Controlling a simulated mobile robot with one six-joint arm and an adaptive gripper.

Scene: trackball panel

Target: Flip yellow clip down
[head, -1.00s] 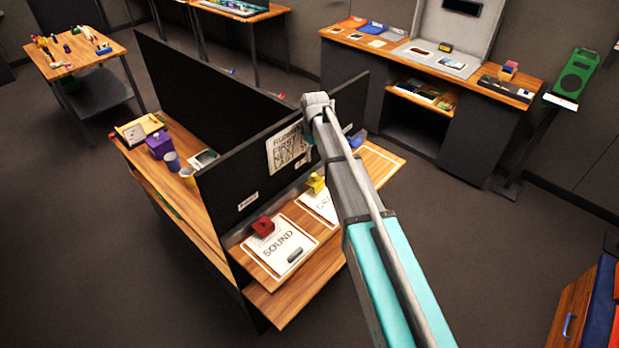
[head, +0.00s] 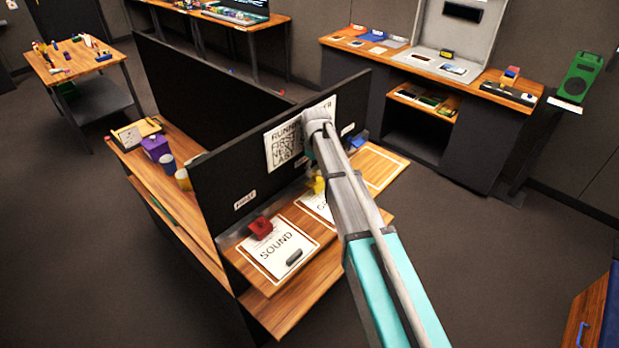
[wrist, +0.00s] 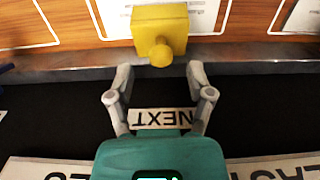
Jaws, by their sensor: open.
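The yellow clip (wrist: 160,33) is a square block with a round knob facing my gripper. In the wrist view it sits at the top centre, at the edge of a sheet of paper on the wooden ledge. My gripper (wrist: 159,74) is open and empty. Its two fingers stand left and right just below the clip, with the knob near the gap between the tips. In the head view the yellow clip (head: 318,186) shows small beside my arm, which partly covers it and hides my gripper. I cannot tell whether any finger touches the clip.
A black upright panel (head: 255,175) stands behind the ledge, with a NEXT label (wrist: 160,118) below my fingers in the wrist view. A red clip (head: 261,228) sits on the SOUND sheet (head: 279,250) to the left. A blue clip (head: 358,141) is at the right.

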